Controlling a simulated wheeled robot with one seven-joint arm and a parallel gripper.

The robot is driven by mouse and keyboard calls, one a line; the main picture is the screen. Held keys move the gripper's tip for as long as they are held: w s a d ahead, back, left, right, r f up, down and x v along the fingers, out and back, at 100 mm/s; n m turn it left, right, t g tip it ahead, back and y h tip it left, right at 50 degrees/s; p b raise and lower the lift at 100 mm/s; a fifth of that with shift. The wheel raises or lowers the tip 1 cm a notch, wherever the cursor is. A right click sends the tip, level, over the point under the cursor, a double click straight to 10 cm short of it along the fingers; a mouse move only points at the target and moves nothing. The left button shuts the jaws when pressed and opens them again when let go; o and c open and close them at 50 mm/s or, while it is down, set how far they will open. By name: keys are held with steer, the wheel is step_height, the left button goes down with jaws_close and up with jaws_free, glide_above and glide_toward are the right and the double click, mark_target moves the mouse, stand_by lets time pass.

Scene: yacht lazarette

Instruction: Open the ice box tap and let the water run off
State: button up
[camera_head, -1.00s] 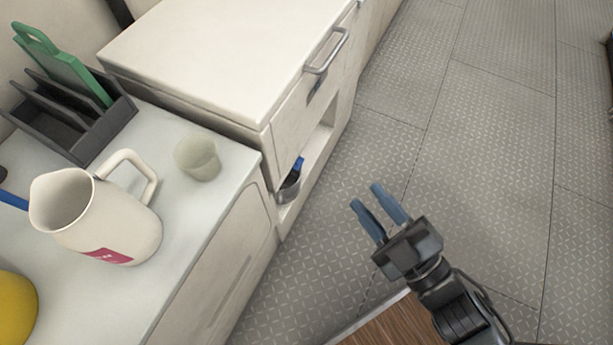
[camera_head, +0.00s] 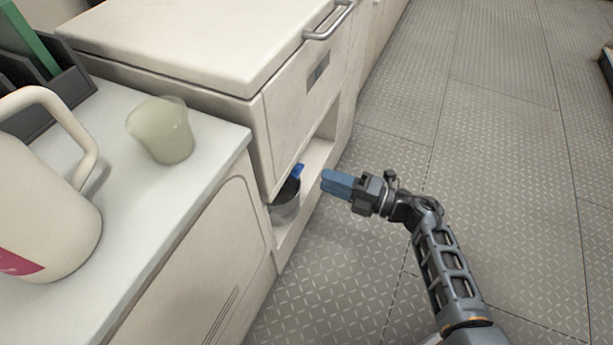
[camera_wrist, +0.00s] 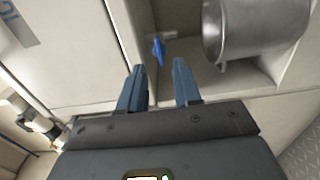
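The ice box (camera_head: 285,110) is a cream cabinet with a metal handle and an open niche low in its front. The blue tap lever (camera_head: 299,171) sits at the niche, and it also shows in the wrist view (camera_wrist: 158,50). A metal pot (camera_head: 286,205) stands in the niche just by the tap; the wrist view shows it large (camera_wrist: 255,28) at the upper right. My gripper (camera_head: 326,182) is just in front of the niche, apart from the tap. In the wrist view my gripper (camera_wrist: 158,72) has its blue fingers apart with nothing between them, the lever beyond them.
A white counter (camera_head: 205,195) at the left holds a cream pitcher (camera_head: 45,220), a translucent cup (camera_head: 163,130) and a dark rack (camera_head: 60,88) with a green board (camera_head: 25,32).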

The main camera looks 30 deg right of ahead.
mark_target(296, 170)
steer(key=b+x, duration=0.1)
steer(key=x, duration=0.6)
steer(key=shift+b, duration=0.4)
steer(key=shift+s, duration=0.1)
steer(key=shift+c, duration=0.2)
jaws_close()
